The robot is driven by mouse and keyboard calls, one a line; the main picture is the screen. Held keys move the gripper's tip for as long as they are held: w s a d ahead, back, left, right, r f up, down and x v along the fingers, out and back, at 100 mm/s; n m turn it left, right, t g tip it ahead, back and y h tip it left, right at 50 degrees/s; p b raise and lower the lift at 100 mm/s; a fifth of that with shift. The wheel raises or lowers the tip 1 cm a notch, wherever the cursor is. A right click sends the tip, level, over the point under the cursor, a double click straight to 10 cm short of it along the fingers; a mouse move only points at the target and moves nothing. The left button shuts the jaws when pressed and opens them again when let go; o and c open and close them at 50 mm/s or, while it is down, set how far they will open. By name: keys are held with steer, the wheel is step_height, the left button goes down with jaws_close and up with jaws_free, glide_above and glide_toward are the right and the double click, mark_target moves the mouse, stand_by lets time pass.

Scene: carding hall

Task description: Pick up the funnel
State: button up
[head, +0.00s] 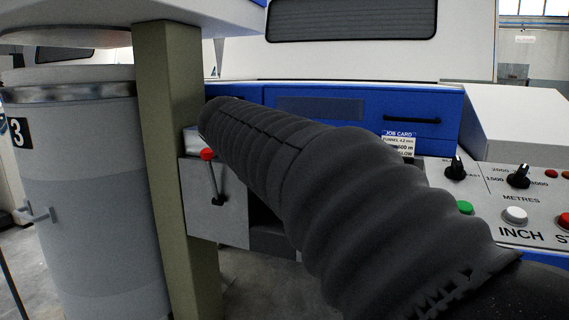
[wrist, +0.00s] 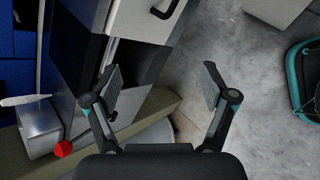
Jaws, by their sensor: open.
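I cannot make out a funnel for certain in either view. A job card (head: 398,141) on the blue machine front in the head view carries the word FUNNEL. My gripper (wrist: 162,88) is open and empty in the wrist view, its two fingers wide apart. Between and beyond the fingers lie grey floor and a grey cabinet with a dark opening. In the head view my dark ribbed arm cover hides the gripper and part of the machine behind it.
A red-knobbed lever (head: 208,155) stands out from a grey box; its red knob (wrist: 63,149) shows near my left finger. An olive post (head: 168,150) and grey can (head: 85,190) stand left. A control panel (head: 515,205) is right. A teal-rimmed object (wrist: 297,80) lies on the floor.

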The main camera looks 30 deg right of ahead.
steer(key=w+d+r+n+g+h+b, duration=0.3)
steer(key=w+d+r+n+h, duration=0.25)
steer(key=w+d+r, duration=0.35)
steer(key=shift+n+t, duration=0.3)
steer(key=shift+n, duration=0.05)
steer(key=x, duration=0.5)
steer(key=w+f+x, duration=0.1)
steer(key=x, duration=0.2)
steer(key=shift+b, duration=0.4)
steer(key=shift+s+b+x, duration=0.15)
steer(key=shift+b+x, duration=0.15)
steer(key=shift+x, duration=1)
steer(key=shift+s+b+x, duration=0.15)
steer(key=shift+b+x, duration=0.15)
steer(key=shift+x, duration=1)
steer(key=c, duration=1.4)
